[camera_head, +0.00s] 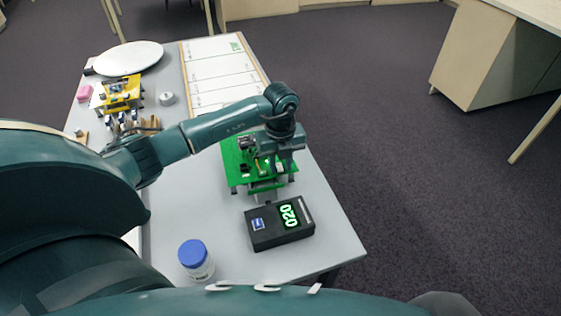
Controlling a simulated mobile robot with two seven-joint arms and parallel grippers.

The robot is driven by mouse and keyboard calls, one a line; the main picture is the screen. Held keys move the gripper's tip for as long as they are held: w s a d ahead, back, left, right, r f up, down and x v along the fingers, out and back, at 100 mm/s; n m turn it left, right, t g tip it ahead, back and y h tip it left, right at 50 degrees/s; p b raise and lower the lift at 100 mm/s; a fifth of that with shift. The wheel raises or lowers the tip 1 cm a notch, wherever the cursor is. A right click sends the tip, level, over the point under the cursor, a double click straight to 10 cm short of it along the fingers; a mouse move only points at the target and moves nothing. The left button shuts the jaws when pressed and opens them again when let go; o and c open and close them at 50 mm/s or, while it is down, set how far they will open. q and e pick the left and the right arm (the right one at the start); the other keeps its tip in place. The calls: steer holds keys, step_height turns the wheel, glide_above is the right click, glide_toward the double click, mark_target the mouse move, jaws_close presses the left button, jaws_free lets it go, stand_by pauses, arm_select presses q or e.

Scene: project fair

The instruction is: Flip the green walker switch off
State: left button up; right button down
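Small dark and light parts sit on the walker's top. I cannot make out the switch or its position. My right gripper is not in view.
The black box (268,238) shows green digits reading 020. A blue-lidded jar (196,259) stands near the front edge. A yellow walker (121,95), a white disc (128,58), a small grey roll (167,98) and a marked white board (217,72) occupy the far part.

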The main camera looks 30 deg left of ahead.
arm_select(q)
jaws_close()
steer(key=shift+w+a+g+h+b, duration=0.25)
steer(key=shift+g+h+b, duration=0.15)
steer(key=shift+g+h, duration=0.3)
steer(key=shift+r+g+h, duration=0.1)
steer(key=shift+g+h, duration=0.2)
steer(key=shift+h, duration=0.1)
steer(key=shift+o, duration=1.2)
jaws_free()
steer(key=b+v, duration=0.1)
steer(key=v, duration=1.2)
steer(key=shift+b, duration=0.4)
